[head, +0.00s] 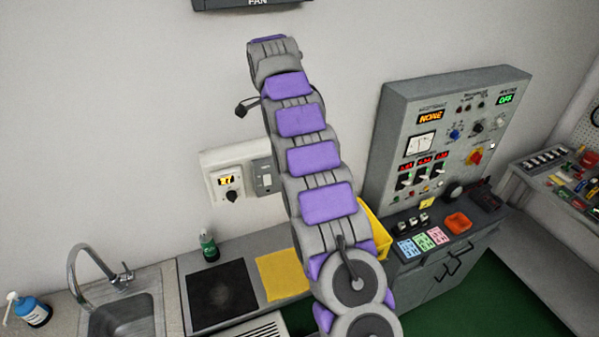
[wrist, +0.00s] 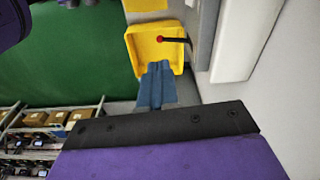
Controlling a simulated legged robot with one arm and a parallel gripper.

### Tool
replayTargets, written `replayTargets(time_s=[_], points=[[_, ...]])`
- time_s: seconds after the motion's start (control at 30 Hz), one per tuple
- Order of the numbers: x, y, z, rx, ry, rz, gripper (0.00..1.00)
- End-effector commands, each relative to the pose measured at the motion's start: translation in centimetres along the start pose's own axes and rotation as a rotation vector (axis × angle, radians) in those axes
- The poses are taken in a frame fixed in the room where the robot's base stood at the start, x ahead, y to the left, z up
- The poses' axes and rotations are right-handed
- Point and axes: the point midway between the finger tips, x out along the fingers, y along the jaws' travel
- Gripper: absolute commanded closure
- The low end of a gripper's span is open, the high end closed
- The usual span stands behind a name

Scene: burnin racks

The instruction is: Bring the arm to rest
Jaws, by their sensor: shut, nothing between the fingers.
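My arm (head: 315,157), grey with purple pads, stretches up through the middle of the head view in front of the wall. Its far end is near the top, below a dark box marked FAN. My gripper (wrist: 158,66) shows as blue fingers in the wrist view, shut and empty. In that view its tips overlap the near edge of a yellow bin (wrist: 177,60); I cannot tell the distance between them. The fingers do not show clearly in the head view.
A grey control panel (head: 395,130) stands right of my arm, with a cabinet below. A sink (head: 122,318), soap bottle (head: 32,310), black mat (head: 222,295) and yellow cloth (head: 283,273) are on the left counter. Shelves with boxes (wrist: 50,118) show in the wrist view.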

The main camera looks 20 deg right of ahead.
Motion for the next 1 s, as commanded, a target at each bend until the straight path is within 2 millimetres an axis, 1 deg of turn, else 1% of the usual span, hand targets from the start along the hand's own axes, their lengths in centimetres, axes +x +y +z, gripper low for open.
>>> replayTargets(time_s=[0.03, 0.1, 0.4, 0.73, 0.87, 0.97, 1.0], points=[[-0.4, 0.0, -0.2, 0.001, -0.001, 0.000, 1.00], [-0.5, 0.0, -0.5, 0.002, -0.004, 0.000, 1.00], [-0.3, 0.1, -1.4, 0.002, -0.010, -0.002, 1.00], [-0.4, 0.2, -0.3, -0.008, -0.003, 0.002, 1.00], [-0.2, 1.4, 0.5, -0.063, -0.002, 0.005, 1.00], [0.2, 3.1, 1.1, -0.141, -0.005, 0.011, 1.00], [0.7, 4.0, 1.4, -0.178, -0.009, 0.019, 1.00]])
